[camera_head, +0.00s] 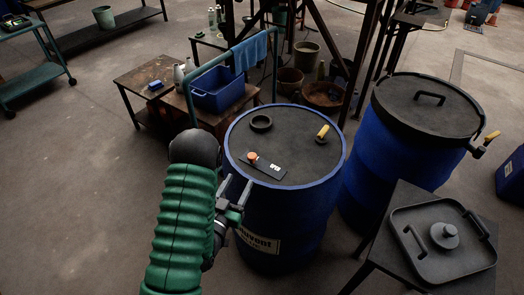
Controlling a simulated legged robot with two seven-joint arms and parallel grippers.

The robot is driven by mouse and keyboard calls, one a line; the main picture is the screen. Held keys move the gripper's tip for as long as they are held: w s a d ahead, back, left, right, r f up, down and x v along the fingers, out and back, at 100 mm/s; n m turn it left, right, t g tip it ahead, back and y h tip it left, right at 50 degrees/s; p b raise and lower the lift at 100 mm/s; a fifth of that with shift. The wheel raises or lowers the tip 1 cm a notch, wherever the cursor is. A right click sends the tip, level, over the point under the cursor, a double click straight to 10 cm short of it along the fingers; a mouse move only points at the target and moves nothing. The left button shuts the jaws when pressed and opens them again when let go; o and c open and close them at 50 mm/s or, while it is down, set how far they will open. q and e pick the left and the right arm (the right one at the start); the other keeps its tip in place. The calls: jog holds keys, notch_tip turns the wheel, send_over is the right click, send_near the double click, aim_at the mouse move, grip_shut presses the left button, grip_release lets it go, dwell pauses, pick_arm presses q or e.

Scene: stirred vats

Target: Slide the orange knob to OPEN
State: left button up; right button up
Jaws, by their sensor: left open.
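The orange knob (252,156) sits toward the left end of a dark slide plate (265,166) on the lid of a blue drum (285,205). A small white mark shows toward the plate's right end; its lettering is too small to read. My left gripper (236,190) is open and empty at the drum's left front rim. Its fingers point up toward the plate, below and left of the knob, and appear apart from it. My right gripper is not in view.
A black ring (261,123) and a yellow-handled valve (322,132) are on the same lid. A second blue drum (385,165) with a black lid stands right. A dark tray (450,262) lies on a table at front right. Floor at left is clear.

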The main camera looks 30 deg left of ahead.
aim_at(250, 159)
pick_arm(q)
jog(key=w+b, duration=0.2)
jog(key=b, duration=0.2)
jog(key=w+a+b, duration=0.1)
jog(key=w+b, duration=0.1)
jog(key=b, duration=0.2)
jog(key=w+f+b, duration=0.1)
jog(key=w+b, duration=0.2)
jog(key=b, duration=0.2)
jog(key=shift+w+a, duration=0.1)
jog(key=shift+a, duration=0.25)
jog(key=shift+w+a+r+p, duration=0.1)
jog(key=shift+w+r+p, duration=0.2)
jog(key=shift+w, duration=0.25)
jog(key=shift+w+a+r+p, duration=0.1)
jog(key=shift+w+r+p, duration=0.2)
jog(key=shift+w, duration=0.2)
jog(key=w, duration=0.4)
jog(key=w+a, duration=0.1)
jog(key=w, duration=0.1)
jog(key=shift+f, duration=0.1)
grip_shut()
jog(key=shift+b, duration=0.3)
